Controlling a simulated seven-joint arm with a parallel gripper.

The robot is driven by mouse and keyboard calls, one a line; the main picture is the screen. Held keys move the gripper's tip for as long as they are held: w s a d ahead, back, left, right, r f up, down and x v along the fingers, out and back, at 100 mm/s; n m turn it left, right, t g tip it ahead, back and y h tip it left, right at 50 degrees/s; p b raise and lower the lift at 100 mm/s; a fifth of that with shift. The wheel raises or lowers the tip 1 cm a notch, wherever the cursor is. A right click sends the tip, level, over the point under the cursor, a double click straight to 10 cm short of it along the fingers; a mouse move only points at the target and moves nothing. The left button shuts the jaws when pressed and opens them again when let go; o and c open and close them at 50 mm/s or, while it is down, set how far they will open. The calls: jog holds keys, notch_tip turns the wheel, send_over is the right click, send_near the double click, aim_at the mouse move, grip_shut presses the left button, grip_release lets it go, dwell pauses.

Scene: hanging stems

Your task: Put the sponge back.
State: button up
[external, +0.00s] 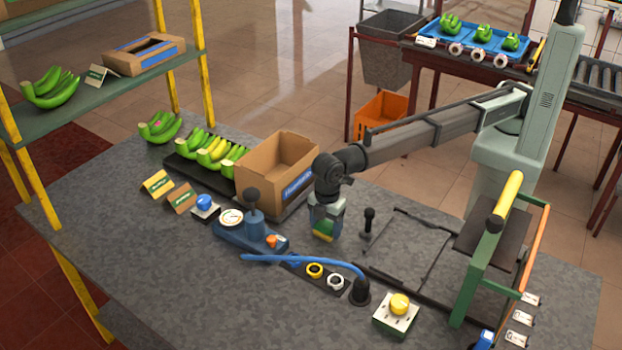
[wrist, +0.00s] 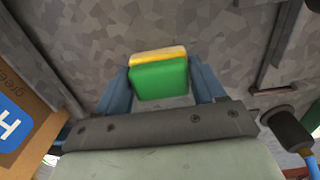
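The sponge (external: 323,231) is a small block, green with a yellow layer. It sits between the fingertips of my gripper (external: 326,222), at the table's middle in the external view. In the wrist view the sponge (wrist: 160,79) fills the space between the two blue fingers of my gripper (wrist: 162,85), which press on its sides. The gripper points down. How far the sponge is above the table is hard to tell. No marked place for the sponge can be made out.
A cardboard box (external: 278,170) stands close left of my gripper. A black-knobbed lever (external: 369,222) stands close right. In front are a blue-based device (external: 250,230), a blue hose (external: 310,259) and a strip with rings (external: 316,272). A green frame (external: 472,262) stands right. The front-left tabletop is clear.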

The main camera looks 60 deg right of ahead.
aim_at(326, 224)
jog(key=o, duration=0.4)
jog(key=shift+r, duration=0.1)
notch_tip(326, 224, up, 12)
jog(key=shift+r, duration=0.1)
dwell(0.5)
